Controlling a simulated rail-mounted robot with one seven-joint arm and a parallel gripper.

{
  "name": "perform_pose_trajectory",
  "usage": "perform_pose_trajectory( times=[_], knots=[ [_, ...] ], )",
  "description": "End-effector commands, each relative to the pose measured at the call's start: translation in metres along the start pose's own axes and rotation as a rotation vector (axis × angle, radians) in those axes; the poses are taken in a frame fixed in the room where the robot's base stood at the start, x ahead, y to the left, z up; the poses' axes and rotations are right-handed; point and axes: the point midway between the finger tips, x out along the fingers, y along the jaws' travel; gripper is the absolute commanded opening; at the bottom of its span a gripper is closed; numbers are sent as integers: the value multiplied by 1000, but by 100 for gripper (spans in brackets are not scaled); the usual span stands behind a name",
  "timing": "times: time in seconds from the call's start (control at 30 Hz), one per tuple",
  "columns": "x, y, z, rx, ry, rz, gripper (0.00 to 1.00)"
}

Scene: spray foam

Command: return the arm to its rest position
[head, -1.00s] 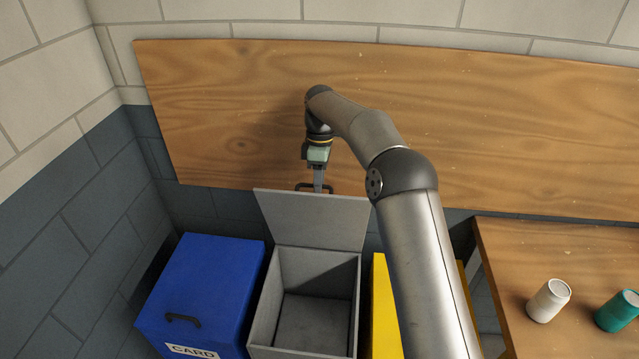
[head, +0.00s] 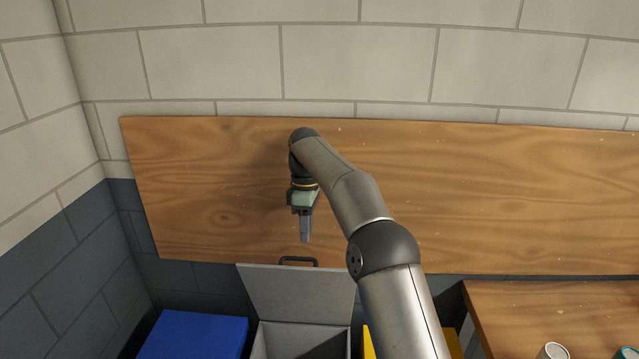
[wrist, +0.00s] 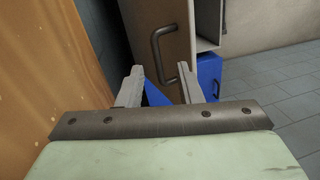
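My gripper (head: 305,240) points down in front of the wooden board, just above the raised lid of the grey bin in the head view. In the wrist view my gripper (wrist: 160,90) shows two fingers apart with nothing between them. The lid's dark handle (head: 299,261) is below the fingertips in the head view, with a small gap. The handle (wrist: 164,55) also shows beyond the fingers in the wrist view. My arm reaches up from the lower right and bends down at the wrist.
The grey bin (head: 272,340) stands open, its lid (head: 298,292) tilted up against the wall side. A blue bin (head: 195,337) is left, a yellow bin (head: 453,343) right, partly behind my arm. A wooden table (head: 540,310) with cans is at the right. The wooden board (head: 220,190) is close behind my gripper.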

Motion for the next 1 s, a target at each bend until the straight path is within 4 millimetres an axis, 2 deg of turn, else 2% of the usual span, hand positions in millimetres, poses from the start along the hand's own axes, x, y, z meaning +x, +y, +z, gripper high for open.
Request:
perform_pose_trajectory(
  times=[0.03, 0.17, 0.27, 0.37, 0.47, 0.57, 0.7, 0.83, 0.9, 1.0],
  knots=[
    [-11, -10, 10, 48, -5, 21, 33],
    [-25, -45, 46, 235, -11, 74, 33],
    [-27, -79, 81, 402, -4, 112, 33],
    [-20, -118, 118, 578, 13, 146, 33],
    [-4, -163, 155, 762, 43, 172, 33],
    [23, -212, 190, 951, 82, 191, 33],
    [71, -277, 228, 1197, 148, 202, 33],
    [111, -321, 247, 1366, 203, 199, 33],
    [126, -336, 252, 1423, 221, 196, 33],
    [138, -348, 255, 1468, 237, 193, 33]
  ],
)
